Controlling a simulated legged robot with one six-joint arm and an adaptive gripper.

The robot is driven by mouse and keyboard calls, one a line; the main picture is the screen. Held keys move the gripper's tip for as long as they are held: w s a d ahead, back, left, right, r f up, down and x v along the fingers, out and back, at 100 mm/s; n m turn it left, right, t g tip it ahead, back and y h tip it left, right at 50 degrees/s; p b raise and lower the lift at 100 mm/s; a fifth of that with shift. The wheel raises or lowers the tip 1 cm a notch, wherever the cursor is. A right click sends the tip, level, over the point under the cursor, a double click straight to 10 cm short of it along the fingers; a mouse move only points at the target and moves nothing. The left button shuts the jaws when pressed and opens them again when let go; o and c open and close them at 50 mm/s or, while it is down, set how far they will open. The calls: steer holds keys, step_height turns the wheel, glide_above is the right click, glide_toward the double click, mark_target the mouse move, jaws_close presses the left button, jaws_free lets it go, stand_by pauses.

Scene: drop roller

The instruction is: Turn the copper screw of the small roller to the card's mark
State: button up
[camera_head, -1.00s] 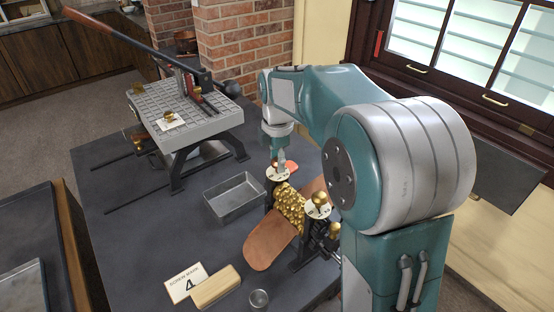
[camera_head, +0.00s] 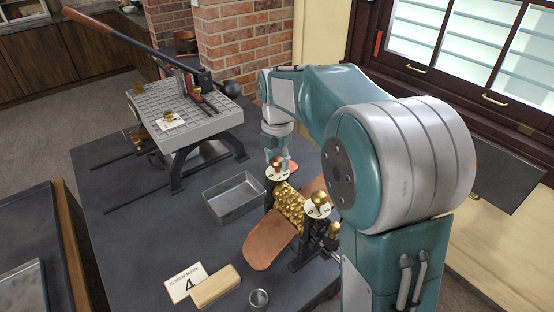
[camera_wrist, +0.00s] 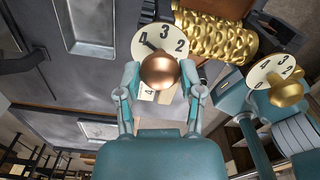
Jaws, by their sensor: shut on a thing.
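The small roller (camera_head: 291,207) stands on the dark table, with gold patterned rolls and a white numbered dial at each end. In the wrist view the copper screw (camera_wrist: 159,70) is a round knob over the far dial (camera_wrist: 146,32), with 4, 3 and 2 showing. A dark pointer end shows beside the 4; the knob hides the rest. My gripper (camera_wrist: 160,74) has a finger on each side of the knob and is shut on it. The brass screw (camera_head: 319,200) stands on the other dial. The white card (camera_head: 184,284) reads 4 and leans on a wooden block (camera_head: 215,288).
A grey metal tray (camera_head: 233,197) lies left of the roller. A copper-coloured strip (camera_head: 270,243) passes through the rolls. A small metal cup (camera_head: 259,298) stands at the front. A lever press (camera_head: 187,122) stands at the back left.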

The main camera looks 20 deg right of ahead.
mark_target(277, 158)
stand_by(0.3)
steer(key=o, duration=1.2)
steer(key=shift+w+f, duration=0.1)
step_height(277, 158, up, 12)
steer(key=shift+w, duration=0.1)
